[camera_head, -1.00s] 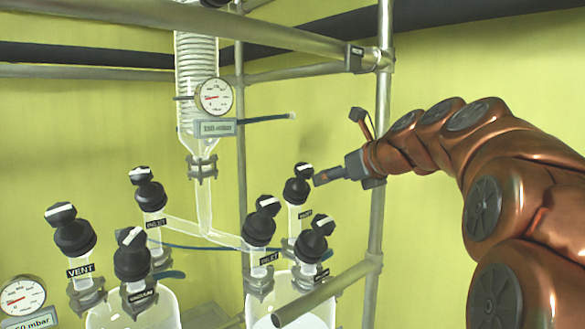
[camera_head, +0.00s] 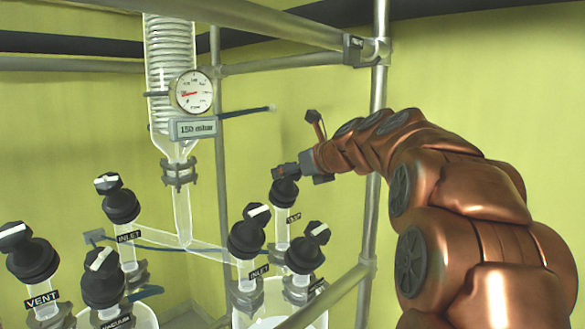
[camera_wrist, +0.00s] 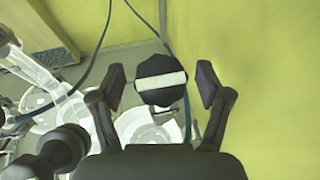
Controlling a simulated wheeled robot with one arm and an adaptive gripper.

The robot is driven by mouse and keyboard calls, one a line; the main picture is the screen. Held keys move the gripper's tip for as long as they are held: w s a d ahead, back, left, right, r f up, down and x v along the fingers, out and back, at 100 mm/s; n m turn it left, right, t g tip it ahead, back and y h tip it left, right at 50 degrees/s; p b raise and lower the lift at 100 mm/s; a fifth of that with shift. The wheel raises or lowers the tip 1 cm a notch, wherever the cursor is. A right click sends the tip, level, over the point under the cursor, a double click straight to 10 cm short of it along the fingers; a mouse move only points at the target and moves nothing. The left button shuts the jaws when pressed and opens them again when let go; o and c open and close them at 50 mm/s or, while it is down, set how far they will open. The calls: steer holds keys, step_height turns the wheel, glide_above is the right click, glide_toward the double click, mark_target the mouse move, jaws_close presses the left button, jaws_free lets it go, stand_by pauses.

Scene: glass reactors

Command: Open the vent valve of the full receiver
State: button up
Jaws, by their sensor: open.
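The right receiver (camera_head: 258,301) and the left receiver (camera_head: 146,312) stand low in the head view, partly hidden. A pale fill seems to show in the right one. The right receiver's rear valve has a black knob (camera_head: 284,190) with a small label that I cannot read clearly. My gripper (camera_head: 287,172) is at this knob. In the wrist view the black knob (camera_wrist: 161,92) with its white bar lies between the two spread fingers of my gripper (camera_wrist: 162,81). Gaps show on both sides. The white bar lies roughly crosswise, from finger to finger.
The left receiver's VENT valve (camera_head: 28,254) is at far left. Inlet valves (camera_head: 121,206) (camera_head: 247,238) and another front valve (camera_head: 306,255) stand close by. A metal post (camera_head: 374,190) and rail (camera_head: 330,297) are near my arm. A gauge (camera_head: 192,91) reads near 150 mbar.

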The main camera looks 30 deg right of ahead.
steer(key=shift+w+f, duration=0.25)
steer(key=shift+w, duration=0.25)
steer(key=c, duration=1.2)
